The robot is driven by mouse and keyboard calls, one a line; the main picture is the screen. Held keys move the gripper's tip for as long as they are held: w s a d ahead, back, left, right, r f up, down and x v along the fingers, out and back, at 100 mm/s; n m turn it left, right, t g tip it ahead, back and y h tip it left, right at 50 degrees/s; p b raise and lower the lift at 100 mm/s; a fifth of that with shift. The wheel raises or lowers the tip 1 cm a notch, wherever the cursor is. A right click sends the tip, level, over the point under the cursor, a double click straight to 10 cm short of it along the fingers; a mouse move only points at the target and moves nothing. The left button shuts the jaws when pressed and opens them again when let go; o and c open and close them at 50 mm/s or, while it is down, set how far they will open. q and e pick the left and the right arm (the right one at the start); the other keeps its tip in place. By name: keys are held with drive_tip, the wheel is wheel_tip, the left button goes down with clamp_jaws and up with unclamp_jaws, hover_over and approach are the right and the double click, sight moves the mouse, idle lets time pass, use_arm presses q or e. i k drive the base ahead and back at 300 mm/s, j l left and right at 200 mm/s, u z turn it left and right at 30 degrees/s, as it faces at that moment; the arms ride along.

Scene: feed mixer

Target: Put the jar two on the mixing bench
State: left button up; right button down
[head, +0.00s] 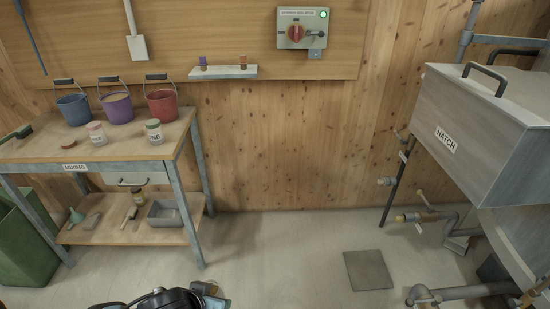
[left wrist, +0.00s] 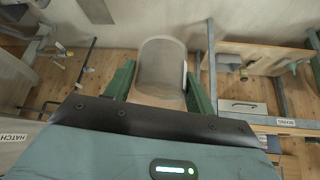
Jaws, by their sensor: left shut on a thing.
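The mixing bench (head: 120,152) stands at the left in the head view, with a "MIXING" label on its front edge. In the left wrist view, my left gripper (left wrist: 159,82) is shut on a clear grey jar (left wrist: 160,62), held between its green fingers. A pale label edge shows on the jar's right side, but I cannot read its number. On the bench top stand a jar with a green lid (head: 154,132), its label ending in "NE", and a jar with a pink lid (head: 97,134), label unclear. My right gripper is not in view.
Blue (head: 73,108), purple (head: 117,107) and red (head: 162,104) buckets line the bench's back. A brown lid (head: 68,145) lies near its front. The lower shelf holds a grey tray (head: 168,213) and tools. The hatch machine (head: 490,115) and pipes stand right.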

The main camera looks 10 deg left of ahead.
sight(42, 144)
drive_tip(key=i+j, duration=0.1)
drive_tip(key=j, duration=1.5)
drive_tip(key=i+j, duration=0.15)
drive_tip(key=j, duration=1.45)
drive_tip(key=i+j, duration=0.1)
drive_tip(key=j, duration=0.35)
drive_tip(key=i+j, duration=0.1)
drive_tip(key=j, duration=0.3)
drive_tip(key=i+j, duration=0.1)
drive_tip(key=j, duration=0.35)
drive_tip(key=i+j, duration=0.1)
drive_tip(key=j, duration=0.35)
drive_tip(key=i+j, duration=0.15)
drive_tip(key=j, duration=0.3)
